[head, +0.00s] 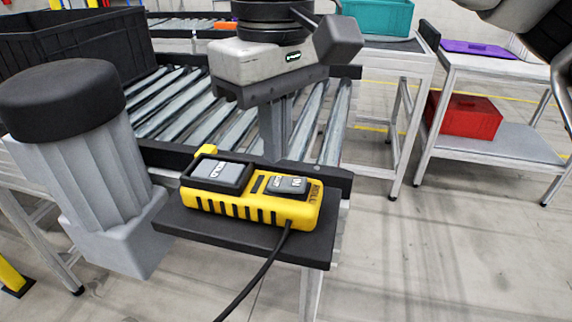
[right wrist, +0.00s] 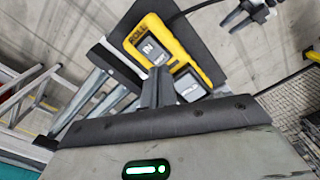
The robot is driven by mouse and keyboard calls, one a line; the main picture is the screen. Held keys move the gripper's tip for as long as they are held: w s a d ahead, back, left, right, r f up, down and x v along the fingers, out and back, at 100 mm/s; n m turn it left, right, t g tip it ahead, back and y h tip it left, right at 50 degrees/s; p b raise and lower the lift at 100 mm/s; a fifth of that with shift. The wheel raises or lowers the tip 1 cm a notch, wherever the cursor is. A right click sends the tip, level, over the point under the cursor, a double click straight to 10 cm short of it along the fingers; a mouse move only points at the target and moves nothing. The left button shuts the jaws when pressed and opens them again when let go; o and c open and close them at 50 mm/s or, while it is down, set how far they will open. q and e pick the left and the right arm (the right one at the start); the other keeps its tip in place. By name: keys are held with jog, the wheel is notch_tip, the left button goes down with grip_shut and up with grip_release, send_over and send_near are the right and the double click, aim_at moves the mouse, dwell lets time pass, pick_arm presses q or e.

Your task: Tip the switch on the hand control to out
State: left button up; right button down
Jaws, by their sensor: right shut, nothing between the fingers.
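The hand control (head: 250,206) is a yellow box lying on a dark shelf plate. Its dark rocker switch (head: 287,186) is on the right half, and a grey HOLD button (head: 221,172) is on the left half. My right gripper (head: 276,154) points down from above, shut and empty, with its fingertips just behind the switch in this view. I cannot tell whether they touch the control. In the right wrist view the hand control (right wrist: 190,45) is beyond the fingertips (right wrist: 157,80), and the switch (right wrist: 152,51) shows an IN mark. Which way it tips is unclear.
The dark shelf plate (head: 300,250) sits at the end of a roller conveyor (head: 200,105). A black cable (head: 262,275) runs down from the control. A black crate (head: 70,50) stands at the back left. A red bin (head: 465,115) is on a cart at right.

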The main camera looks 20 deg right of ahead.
aim_at(277, 181)
notch_tip(277, 181, up, 4)
jog(key=p, duration=0.2)
jog(key=shift+f+p, duration=0.1)
jog(key=shift+p, duration=0.2)
